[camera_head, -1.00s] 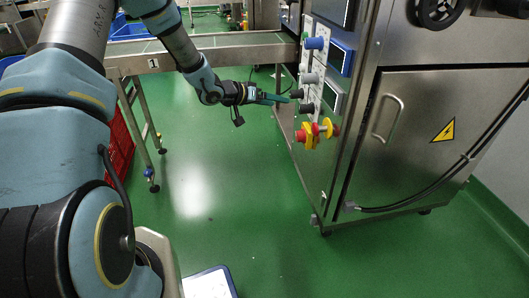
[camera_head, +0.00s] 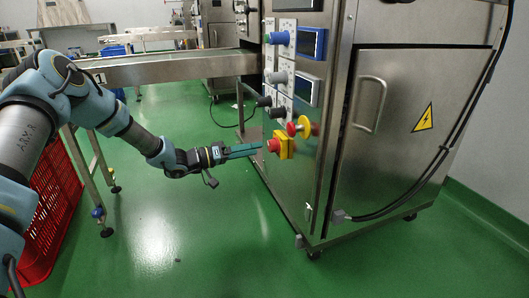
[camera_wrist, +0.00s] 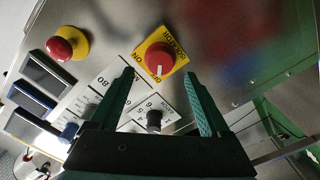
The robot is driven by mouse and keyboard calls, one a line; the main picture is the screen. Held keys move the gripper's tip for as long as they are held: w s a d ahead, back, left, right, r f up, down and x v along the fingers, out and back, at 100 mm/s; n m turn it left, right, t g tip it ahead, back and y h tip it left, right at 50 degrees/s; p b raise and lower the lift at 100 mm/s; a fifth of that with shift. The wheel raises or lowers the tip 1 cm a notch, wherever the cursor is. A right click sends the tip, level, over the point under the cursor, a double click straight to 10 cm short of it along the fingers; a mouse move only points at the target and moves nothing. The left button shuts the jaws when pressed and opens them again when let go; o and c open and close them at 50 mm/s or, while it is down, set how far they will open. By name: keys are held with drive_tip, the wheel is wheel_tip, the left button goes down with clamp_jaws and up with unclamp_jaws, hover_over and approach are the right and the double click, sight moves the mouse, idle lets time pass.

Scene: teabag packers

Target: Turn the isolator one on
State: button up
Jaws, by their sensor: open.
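The isolator is a red rotary knob on a yellow square plate (camera_head: 286,147), low on the front of the steel cabinet. In the wrist view the isolator (camera_wrist: 157,62) sits ahead of the fingertips, near the middle of the gap. A white mark on the knob points down in that picture, and printed lettering, including ON, runs along the plate's edges. My gripper (camera_head: 259,148) is open and empty, its green fingers pointing right at the knob from close by. In the wrist view my gripper (camera_wrist: 159,74) has its fingers spread either side of the knob's line, apparently not touching it.
A red push button with a yellow collar (camera_head: 302,127) sits beside the isolator. Above are a black knob (camera_head: 277,113), a grey knob (camera_head: 277,77), a blue knob (camera_head: 277,38) and screens (camera_head: 311,42). A conveyor (camera_head: 170,69) stands behind my arm. Green floor is open in front.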

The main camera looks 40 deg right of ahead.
sight(269, 146)
drive_tip(key=shift+b+x, duration=0.7)
drive_tip(key=shift+x, duration=1.95)
clamp_jaws()
